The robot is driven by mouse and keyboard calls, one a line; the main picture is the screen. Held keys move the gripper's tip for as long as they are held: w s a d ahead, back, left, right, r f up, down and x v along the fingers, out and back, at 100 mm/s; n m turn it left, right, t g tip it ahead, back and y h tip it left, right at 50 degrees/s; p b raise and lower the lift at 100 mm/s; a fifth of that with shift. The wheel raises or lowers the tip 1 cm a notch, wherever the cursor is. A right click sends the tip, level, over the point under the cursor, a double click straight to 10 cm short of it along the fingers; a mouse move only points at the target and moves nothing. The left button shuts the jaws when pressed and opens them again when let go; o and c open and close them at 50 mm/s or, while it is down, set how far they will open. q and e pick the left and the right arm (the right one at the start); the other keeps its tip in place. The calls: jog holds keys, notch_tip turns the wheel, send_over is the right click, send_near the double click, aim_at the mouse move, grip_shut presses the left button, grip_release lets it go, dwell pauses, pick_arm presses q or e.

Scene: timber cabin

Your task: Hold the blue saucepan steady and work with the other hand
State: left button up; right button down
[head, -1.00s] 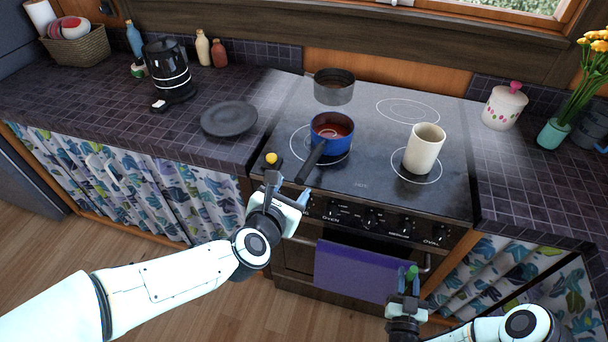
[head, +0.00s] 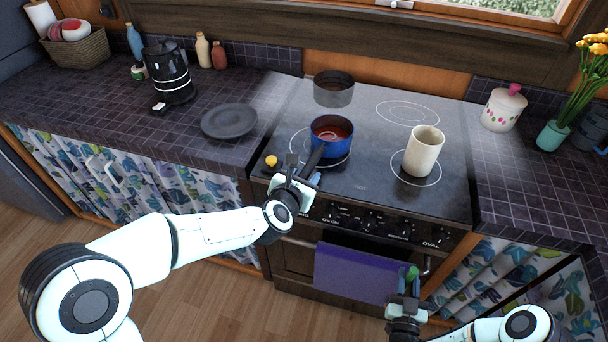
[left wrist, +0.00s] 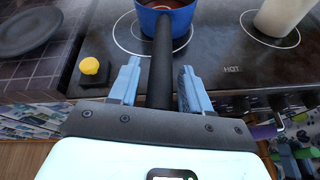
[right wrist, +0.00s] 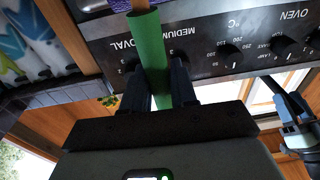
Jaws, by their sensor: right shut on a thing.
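The blue saucepan (head: 331,143) with reddish contents sits on a stove burner ring, its black handle pointing to the front edge. My left gripper (head: 303,170) is at the handle. In the left wrist view the handle (left wrist: 161,70) lies between the two open fingers, with a gap on each side. My right gripper (head: 406,281) is low in front of the oven, shut on a green rod-like thing (head: 412,272). In the right wrist view the green thing (right wrist: 148,48) stands between the fingers; what it belongs to is unclear.
A cream mug-like pot (head: 423,153) stands right of the saucepan, and a grey pot (head: 333,92) behind it. A small yellow-topped item (head: 271,162) is at the stove's left front edge. A dark plate (head: 229,121) lies on the left counter. A purple towel (head: 345,270) hangs on the oven.

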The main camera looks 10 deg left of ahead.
pick_arm(q)
grip_shut()
